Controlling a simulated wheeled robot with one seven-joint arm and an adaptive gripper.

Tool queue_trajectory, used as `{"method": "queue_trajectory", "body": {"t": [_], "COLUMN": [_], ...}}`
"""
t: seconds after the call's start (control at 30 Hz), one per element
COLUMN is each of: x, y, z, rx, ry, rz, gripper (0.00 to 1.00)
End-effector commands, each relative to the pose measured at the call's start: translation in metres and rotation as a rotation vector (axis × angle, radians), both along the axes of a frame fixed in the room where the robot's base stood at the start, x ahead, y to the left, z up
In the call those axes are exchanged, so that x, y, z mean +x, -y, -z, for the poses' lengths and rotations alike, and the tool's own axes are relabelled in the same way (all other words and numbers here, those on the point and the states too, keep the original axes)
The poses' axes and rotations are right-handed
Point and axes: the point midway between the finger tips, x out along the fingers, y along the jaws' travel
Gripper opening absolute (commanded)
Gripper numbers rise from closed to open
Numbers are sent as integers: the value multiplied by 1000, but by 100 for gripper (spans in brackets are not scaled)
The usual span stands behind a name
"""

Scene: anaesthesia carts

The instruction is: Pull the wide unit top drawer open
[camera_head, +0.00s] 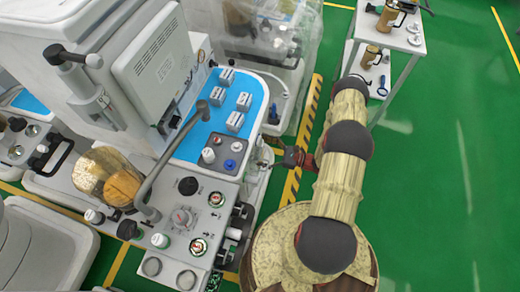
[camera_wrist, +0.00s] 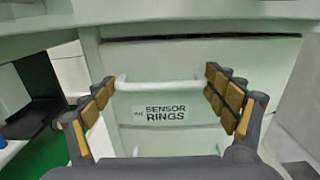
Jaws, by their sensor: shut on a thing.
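In the wrist view a pale drawer front with the label "SENSOR RINGS" (camera_wrist: 166,113) faces me. A white bar handle (camera_wrist: 160,86) runs across it, above the label. In the head view my gripper (camera_head: 292,158) is at the right side of the machine with the blue top (camera_head: 205,135). The drawer and its handle are hidden there. I cannot tell how far the drawer stands out.
A dark gap (camera_wrist: 200,38) runs under the pale ledge above the drawer. A white trolley (camera_head: 402,45) with jugs stands at the back right. A plastic-covered unit (camera_head: 265,45) stands behind the machine. The green floor (camera_head: 450,180) on the right is clear.

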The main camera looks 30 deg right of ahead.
Motion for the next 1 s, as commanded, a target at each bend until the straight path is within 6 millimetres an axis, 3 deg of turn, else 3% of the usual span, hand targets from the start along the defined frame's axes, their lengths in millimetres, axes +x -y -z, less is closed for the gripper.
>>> {"method": "queue_trajectory", "body": {"t": [0.27, 0.47, 0.67, 1.0], "x": [1, -11, -41, -109], "y": [4, 19, 50, 118], "z": [-1, -1, -1, 0], "rx": [-7, -9, -11, -14], "ry": [8, 10, 11, 11], "rz": [4, 8, 11, 13], "gripper": [40, 40, 40, 40]}}
